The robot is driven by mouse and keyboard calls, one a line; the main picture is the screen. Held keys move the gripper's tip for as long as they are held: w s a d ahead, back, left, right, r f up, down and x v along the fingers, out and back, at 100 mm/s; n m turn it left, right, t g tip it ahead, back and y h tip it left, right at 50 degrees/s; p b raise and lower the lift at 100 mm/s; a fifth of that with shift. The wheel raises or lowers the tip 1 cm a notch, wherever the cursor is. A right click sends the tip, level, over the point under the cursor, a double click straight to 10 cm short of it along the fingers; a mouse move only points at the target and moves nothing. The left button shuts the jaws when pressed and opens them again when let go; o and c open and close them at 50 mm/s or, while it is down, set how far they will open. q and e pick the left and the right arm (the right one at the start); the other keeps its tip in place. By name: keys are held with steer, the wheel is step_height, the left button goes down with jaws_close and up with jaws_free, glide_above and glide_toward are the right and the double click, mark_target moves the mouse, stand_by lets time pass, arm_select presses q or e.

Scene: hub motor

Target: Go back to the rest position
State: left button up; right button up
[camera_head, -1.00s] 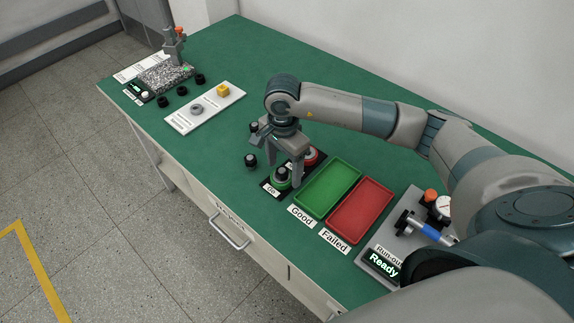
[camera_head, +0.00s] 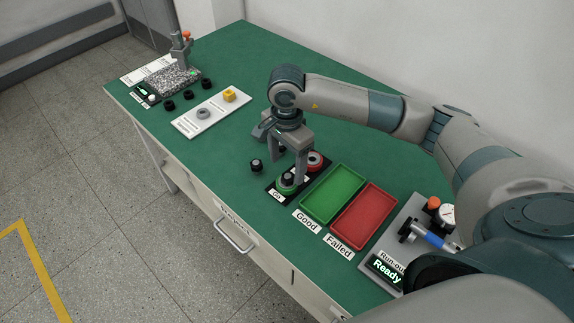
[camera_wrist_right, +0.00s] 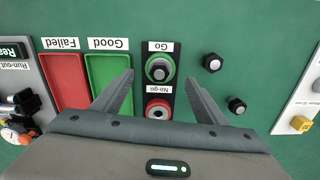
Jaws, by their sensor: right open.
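My right gripper (camera_head: 284,150) is open and empty above the black Go/No-go gauge board, and its open fingers (camera_wrist_right: 158,100) also show in the right wrist view. On the board, a dark part sits on the green Go gauge (camera_wrist_right: 160,69). The red No-go gauge (camera_wrist_right: 158,111) has nothing dark on top in the wrist view. In the head view the fingers partly hide the board. My left gripper is not in view.
A green Good tray (camera_head: 333,193) and a red Failed tray (camera_head: 364,213) are empty. The run-out station (camera_head: 387,270) reads Ready. Two dark parts (camera_wrist_right: 212,63) (camera_wrist_right: 236,105) stand beside the board. A white plate (camera_head: 211,115) holds a grey ring and a yellow piece.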

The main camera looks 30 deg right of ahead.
steer(key=shift+r+p, duration=0.35)
steer(key=shift+r, duration=0.85)
steer(key=shift+c, duration=0.4)
